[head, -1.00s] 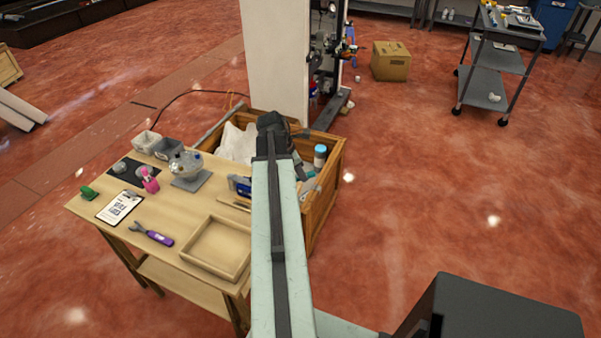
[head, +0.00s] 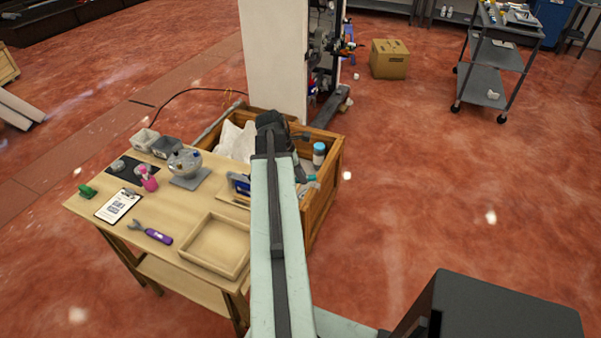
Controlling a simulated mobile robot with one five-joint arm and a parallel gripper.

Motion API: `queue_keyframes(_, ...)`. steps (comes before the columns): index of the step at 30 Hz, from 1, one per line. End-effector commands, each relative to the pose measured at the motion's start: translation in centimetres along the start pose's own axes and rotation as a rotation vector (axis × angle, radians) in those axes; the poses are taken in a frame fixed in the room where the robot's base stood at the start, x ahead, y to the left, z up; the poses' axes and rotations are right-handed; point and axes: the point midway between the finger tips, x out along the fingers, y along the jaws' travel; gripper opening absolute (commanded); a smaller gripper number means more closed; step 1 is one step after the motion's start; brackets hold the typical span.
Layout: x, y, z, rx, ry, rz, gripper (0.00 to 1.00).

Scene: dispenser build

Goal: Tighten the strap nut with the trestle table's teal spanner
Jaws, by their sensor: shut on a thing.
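My gripper (head: 299,172) is at the end of my arm, over the wooden crate (head: 325,192) behind the trestle table (head: 165,205). My arm hides most of it. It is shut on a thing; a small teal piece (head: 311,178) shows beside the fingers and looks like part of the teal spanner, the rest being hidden. A spanner with a purple handle (head: 158,237) lies on the table's front left. I cannot make out the strap nut in this view.
A white pillar (head: 275,60) with machinery stands behind the crate.

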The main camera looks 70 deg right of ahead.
Motion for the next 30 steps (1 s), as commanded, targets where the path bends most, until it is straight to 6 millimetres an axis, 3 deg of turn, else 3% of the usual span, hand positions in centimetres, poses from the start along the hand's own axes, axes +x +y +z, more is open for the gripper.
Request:
queue_keyframes(14, 0.0, -0.4, 0.0, 0.03, 0.0, -0.012, 0.0)
queue_keyframes(30, -0.1, -2.4, -0.3, 0.192, 0.0, -0.079, 0.0)
